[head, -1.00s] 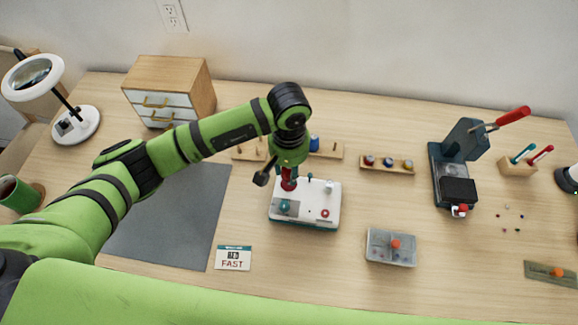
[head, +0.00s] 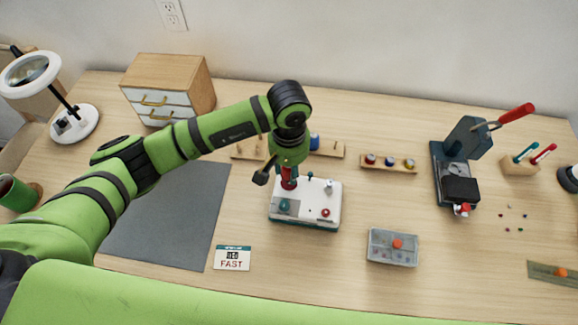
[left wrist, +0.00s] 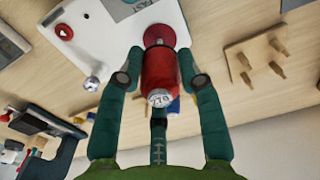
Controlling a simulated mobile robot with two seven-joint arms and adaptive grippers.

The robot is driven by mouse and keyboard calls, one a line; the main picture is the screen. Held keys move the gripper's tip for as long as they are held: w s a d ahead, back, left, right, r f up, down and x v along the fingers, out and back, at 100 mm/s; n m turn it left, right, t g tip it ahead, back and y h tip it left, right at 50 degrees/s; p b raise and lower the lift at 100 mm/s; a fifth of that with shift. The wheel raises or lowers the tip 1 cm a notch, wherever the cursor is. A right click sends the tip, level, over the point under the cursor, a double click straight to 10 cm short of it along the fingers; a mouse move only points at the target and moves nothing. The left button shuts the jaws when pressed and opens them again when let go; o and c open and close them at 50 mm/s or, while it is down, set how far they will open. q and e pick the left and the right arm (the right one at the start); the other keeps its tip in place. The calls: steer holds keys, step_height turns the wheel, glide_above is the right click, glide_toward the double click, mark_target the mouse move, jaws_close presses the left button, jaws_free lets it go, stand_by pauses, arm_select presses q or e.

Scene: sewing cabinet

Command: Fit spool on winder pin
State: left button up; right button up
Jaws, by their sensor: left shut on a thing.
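My left gripper (head: 289,172) points down over the back left of the white winder (head: 318,211) and is shut on a red spool (head: 289,184). In the left wrist view, the fingertips (left wrist: 160,76) press on both sides of the red spool (left wrist: 160,72), whose pale labelled end faces the camera. A red round flange shows at its far end, over or against the white winder (left wrist: 103,30). The winder pin is hidden behind the spool, so I cannot tell whether the spool is around it. My right gripper is not in view.
A card (head: 232,258) reading RED FAST lies front left of the winder. A spool rack (head: 388,163) and a peg rack (head: 247,151) stand behind. A lidded box (head: 393,248) sits to the right, a press (head: 459,160) farther right. A grey mat (head: 172,215) lies left.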

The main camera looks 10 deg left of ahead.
arm_select(q)
steer(key=shift+f+b, duration=0.6)
steer(key=shift+b, duration=1.2)
stand_by(2.4)
steer(key=shift+f+b, duration=1.2)
steer(key=shift+b, duration=0.65)
stand_by(2.0)
